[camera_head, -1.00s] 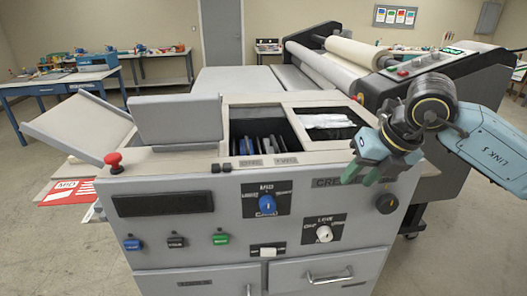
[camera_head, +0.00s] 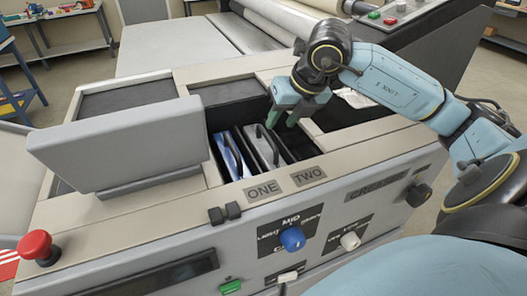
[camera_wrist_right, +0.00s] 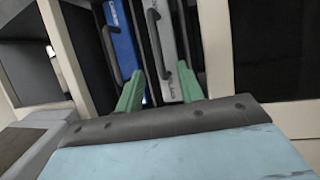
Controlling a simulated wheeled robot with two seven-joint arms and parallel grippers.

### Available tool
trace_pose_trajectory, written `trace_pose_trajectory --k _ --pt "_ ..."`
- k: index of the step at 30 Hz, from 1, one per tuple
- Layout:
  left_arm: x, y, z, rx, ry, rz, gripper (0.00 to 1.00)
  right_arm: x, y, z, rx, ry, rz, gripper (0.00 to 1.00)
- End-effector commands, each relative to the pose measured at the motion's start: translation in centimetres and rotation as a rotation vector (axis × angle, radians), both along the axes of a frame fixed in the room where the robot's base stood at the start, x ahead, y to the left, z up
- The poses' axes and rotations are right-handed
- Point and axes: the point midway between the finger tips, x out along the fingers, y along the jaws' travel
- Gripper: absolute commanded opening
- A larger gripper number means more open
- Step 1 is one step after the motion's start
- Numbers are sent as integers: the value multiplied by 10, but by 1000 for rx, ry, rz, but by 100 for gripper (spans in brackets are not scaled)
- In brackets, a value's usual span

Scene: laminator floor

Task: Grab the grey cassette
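The grey cassette (camera_head: 262,150) stands in a slot of the open bay in the machine top, with a dark handle on its upper edge. It also shows in the right wrist view (camera_wrist_right: 166,28). The blue cassette (camera_head: 230,158) stands just left of it, also with a dark handle. My right gripper (camera_head: 282,117) is above the bay at the grey cassette's far end. In the right wrist view its green fingers (camera_wrist_right: 160,88) are apart, one on each side of the grey cassette's handle in the picture. Nothing is visibly held. My left gripper is out of view.
The bay's pale frame (camera_head: 196,133) borders the cassettes closely. A raised grey lid (camera_head: 125,145) stands left of the bay, and a red stop button (camera_head: 36,246) sits at the front left. Plates marked ONE (camera_head: 263,190) and TWO (camera_head: 309,176) lie in front.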

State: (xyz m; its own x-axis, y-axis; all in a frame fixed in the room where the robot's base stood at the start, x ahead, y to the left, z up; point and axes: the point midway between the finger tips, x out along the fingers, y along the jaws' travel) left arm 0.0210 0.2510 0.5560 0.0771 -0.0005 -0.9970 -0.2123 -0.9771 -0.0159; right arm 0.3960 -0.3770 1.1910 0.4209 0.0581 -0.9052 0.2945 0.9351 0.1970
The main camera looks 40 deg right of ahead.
Motion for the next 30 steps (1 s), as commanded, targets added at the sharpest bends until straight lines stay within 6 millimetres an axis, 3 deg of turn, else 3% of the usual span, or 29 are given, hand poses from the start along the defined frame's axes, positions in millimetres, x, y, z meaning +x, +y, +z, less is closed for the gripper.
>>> trace_pose_trajectory --k 4,14,21,30 --pt "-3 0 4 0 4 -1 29 11 2 -23 2 2 -1 37" --pt "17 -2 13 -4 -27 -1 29 25 4 -48 3 4 -1 37" --pt "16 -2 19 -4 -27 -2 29 40 6 -76 1 1 1 37" --pt "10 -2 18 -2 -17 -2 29 41 5 -80 -2 -1 0 35"
